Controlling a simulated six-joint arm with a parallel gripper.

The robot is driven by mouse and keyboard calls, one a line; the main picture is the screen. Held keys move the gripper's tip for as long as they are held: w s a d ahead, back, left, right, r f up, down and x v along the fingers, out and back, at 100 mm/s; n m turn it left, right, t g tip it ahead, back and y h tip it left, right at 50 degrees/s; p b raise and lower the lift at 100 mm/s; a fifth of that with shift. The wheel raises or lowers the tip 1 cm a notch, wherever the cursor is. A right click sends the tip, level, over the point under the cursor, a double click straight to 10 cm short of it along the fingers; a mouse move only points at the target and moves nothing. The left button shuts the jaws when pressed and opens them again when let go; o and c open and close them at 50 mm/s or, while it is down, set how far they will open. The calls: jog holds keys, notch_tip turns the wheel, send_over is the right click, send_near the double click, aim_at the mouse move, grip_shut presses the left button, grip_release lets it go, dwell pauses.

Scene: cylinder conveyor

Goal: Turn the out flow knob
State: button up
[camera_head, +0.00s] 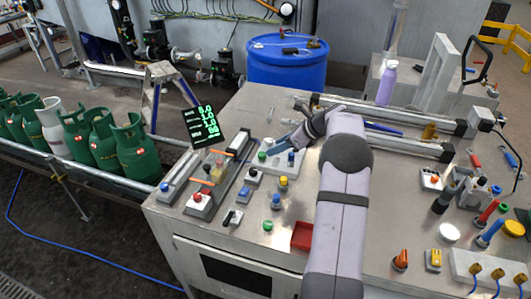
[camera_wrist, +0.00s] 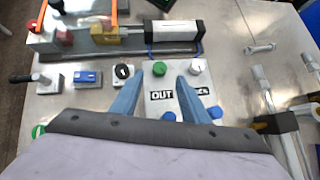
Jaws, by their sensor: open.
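A light panel (camera_wrist: 177,82) carries a black-on-white label reading "OUT" (camera_wrist: 162,96); the rest of its text is partly hidden by my right finger. A green knob (camera_wrist: 159,68) sits above "OUT" in the wrist view, and a white knob (camera_wrist: 196,66) sits to its right. The green knob also shows in the head view (camera_head: 262,156). My gripper (camera_wrist: 161,76) is open, with its blue fingers on either side of the green knob's position in the picture. Their height above the panel is unclear. My gripper (camera_head: 281,147) is over the panel's right side in the head view.
A smaller box with a black knob (camera_wrist: 123,71) stands left of the panel. A rail device with a yellow block (camera_wrist: 104,33) lies beyond it. A red tray (camera_head: 302,236) stands near the table front. A wrench (camera_wrist: 261,48) lies on bare table at right.

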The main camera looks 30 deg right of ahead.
aim_at(262, 153)
jog(key=shift+p+x, duration=1.55)
jog(key=shift+x, duration=2.1)
grip_shut()
